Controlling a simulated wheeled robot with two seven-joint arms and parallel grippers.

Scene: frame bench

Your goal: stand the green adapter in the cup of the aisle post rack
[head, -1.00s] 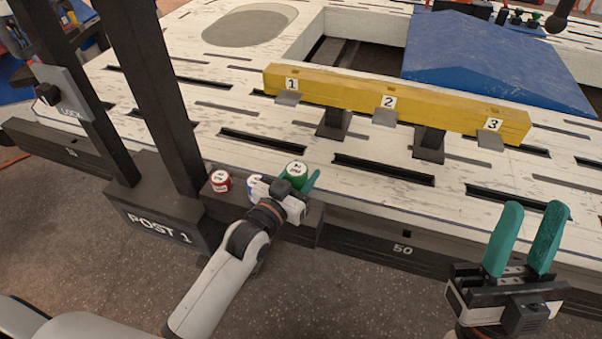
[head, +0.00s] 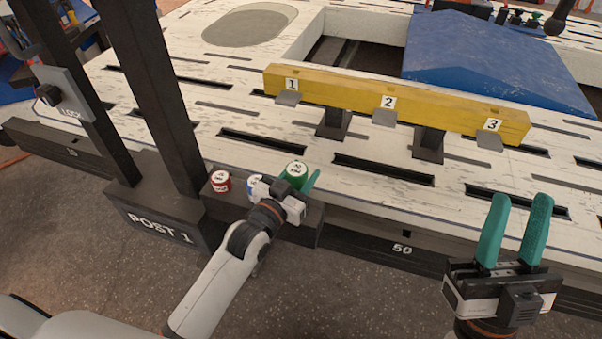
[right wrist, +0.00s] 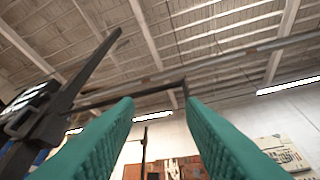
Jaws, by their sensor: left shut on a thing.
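The green adapter (head: 297,170) has a white labelled top and stands at the right end of the dark rack (head: 312,222) beside Post 1. My left gripper (head: 304,186) is shut on the green adapter, with a teal finger showing at its right side. The gripper body hides the adapter's lower part and any cup under it. A red adapter (head: 220,181) and a blue one (head: 254,183), partly covered by my left gripper, stand to its left. My right gripper (head: 518,218) is open and empty at the lower right. Its teal fingers also show in the right wrist view (right wrist: 160,125).
Post 1 (head: 165,222) rises at the left with a lock plate (head: 68,92). A yellow beam (head: 395,101) numbered 1 to 3 stands across the slotted white bench (head: 280,140). A blue block (head: 490,60) lies behind it. The bench front right of the rack is clear.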

